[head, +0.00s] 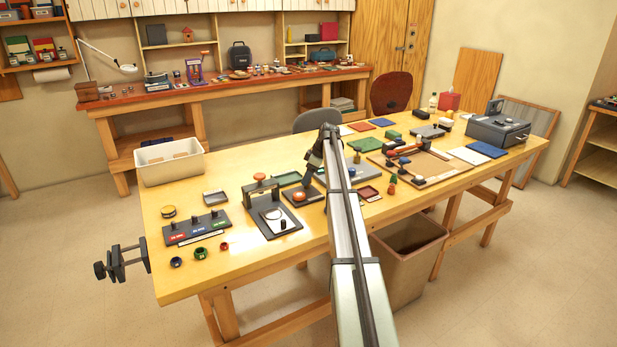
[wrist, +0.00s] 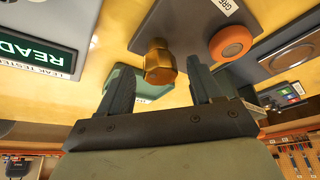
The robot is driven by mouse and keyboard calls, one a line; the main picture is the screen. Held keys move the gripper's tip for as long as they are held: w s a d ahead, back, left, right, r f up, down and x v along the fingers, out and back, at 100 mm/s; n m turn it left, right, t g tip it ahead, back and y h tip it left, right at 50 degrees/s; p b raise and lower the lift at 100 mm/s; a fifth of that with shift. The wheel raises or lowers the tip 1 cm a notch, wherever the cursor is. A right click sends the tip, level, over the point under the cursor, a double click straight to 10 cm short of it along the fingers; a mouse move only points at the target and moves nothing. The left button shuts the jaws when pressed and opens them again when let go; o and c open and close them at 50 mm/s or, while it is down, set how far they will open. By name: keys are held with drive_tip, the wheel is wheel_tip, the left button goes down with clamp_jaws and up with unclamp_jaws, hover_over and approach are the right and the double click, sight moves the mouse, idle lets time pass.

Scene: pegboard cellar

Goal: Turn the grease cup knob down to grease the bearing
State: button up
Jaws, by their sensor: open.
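A brass-coloured, faceted knob (wrist: 159,62) stands at the edge of a dark grey board (wrist: 183,22) in the wrist view; it looks like the grease cup knob. The board carries a label of which "GRE" is legible, and a round orange knob (wrist: 231,43). In the head view the board (head: 299,206) lies mid-table with its orange knob (head: 299,196) showing; my arm hides the brass knob there. My gripper (wrist: 160,84) is open and empty, its fingers on either side of the brass knob in the picture. I see no contact.
A green "READY" leak tester (wrist: 38,50) is at left in the wrist view. Free tabletop (head: 300,244) lies along the front edge.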

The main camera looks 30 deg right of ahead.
drive_tip(key=shift+f, duration=0.15)
drive_tip(key=c, duration=1.1)
